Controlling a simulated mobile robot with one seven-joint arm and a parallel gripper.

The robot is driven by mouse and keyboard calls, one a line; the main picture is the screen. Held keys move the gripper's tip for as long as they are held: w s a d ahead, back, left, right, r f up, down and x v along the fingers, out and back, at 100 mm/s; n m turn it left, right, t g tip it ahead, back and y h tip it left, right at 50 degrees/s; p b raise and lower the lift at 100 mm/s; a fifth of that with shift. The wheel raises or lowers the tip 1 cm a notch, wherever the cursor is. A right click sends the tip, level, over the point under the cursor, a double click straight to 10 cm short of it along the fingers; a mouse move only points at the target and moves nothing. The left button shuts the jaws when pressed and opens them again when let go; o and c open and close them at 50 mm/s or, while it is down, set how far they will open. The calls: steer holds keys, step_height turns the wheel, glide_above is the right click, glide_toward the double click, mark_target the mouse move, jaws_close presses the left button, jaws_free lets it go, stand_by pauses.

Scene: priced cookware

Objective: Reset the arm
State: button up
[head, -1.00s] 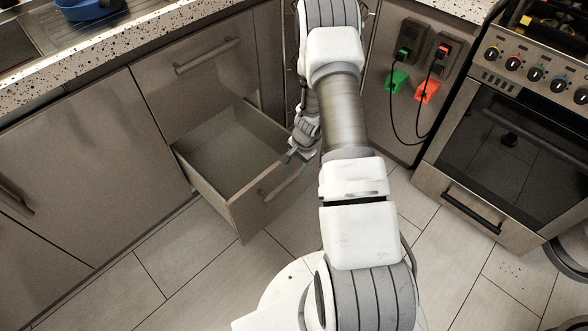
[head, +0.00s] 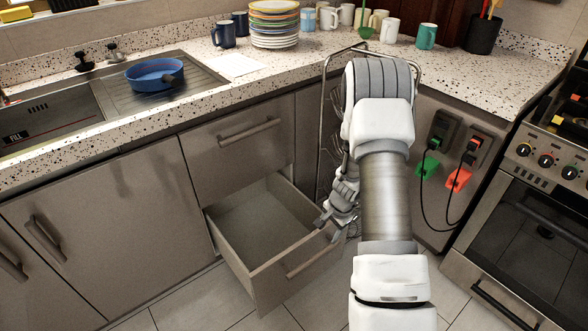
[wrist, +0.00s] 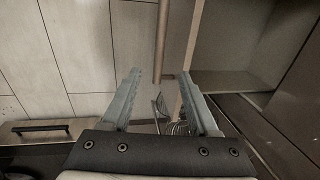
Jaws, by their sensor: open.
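My gripper (head: 326,222) is at the right side of an open lower drawer (head: 232,258) in the head view, beside the drawer's front right corner. In the wrist view my gripper (wrist: 154,75) shows two grey fingers spread apart with nothing between them. The drawer's handle (wrist: 162,40) and its empty inside (wrist: 232,80) show beyond the fingers. My arm is bent, with its upper part in front of the counter corner. I cannot tell whether a finger touches the drawer.
The counter (head: 300,72) above holds a sink with a blue pan (head: 155,74), stacked plates (head: 274,22) and several mugs. An oven (head: 530,240) stands at the right. Two plugs with cords (head: 440,160) hang on the panel behind my arm. Tiled floor is clear below.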

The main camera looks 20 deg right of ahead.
steer(key=s+a+r+n+t, duration=0.1)
steer(key=a+r+n, duration=0.4)
steer(key=r, duration=0.8)
steer(key=s+a+r+n+t, duration=0.15)
steer(key=a+r, duration=0.45)
steer(key=r, duration=0.8)
steer(key=s+a+r+n+t, duration=0.15)
steer(key=s+r+n, duration=0.35)
steer(key=s, duration=0.5)
steer(key=s+a+r+n, duration=0.3)
steer(key=s+r, duration=0.5)
steer(key=s, duration=0.2)
step_height(320, 180, up, 18)
steer(key=p, duration=1.9)
steer(key=shift+r+h, duration=0.2)
steer(key=shift+h, duration=0.2)
